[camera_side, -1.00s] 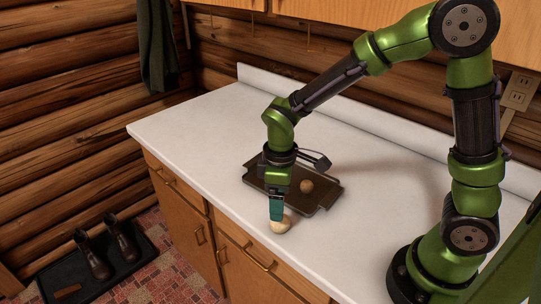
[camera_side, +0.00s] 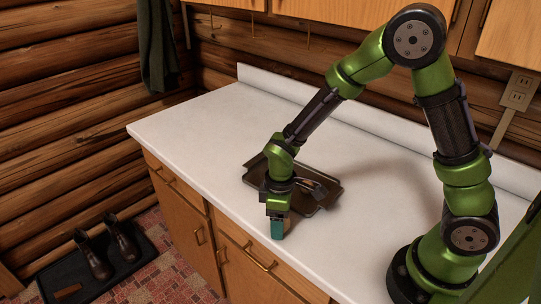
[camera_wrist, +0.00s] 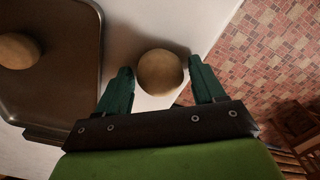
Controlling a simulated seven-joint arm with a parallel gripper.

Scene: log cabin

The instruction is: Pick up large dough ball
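The large dough ball (camera_wrist: 160,72), pale tan and round, sits on the white counter near its front edge. In the wrist view it lies between the tips of my gripper (camera_wrist: 160,66), with a gap on each side. My gripper's teal fingers are open. In the side view my gripper (camera_side: 278,230) is low over the counter's front edge, and only a sliver of the dough ball (camera_side: 288,225) shows beside the finger. A second dough ball (camera_wrist: 17,50) rests on the dark tray in the wrist view; my wrist hides it in the side view.
The dark metal tray (camera_side: 322,204) lies just behind my gripper, its rim (camera_wrist: 98,40) close to the dough ball on the left in the wrist view. The counter (camera_side: 200,125) is clear to the left. Its front edge drops to cabinets and a tiled floor (camera_wrist: 265,50).

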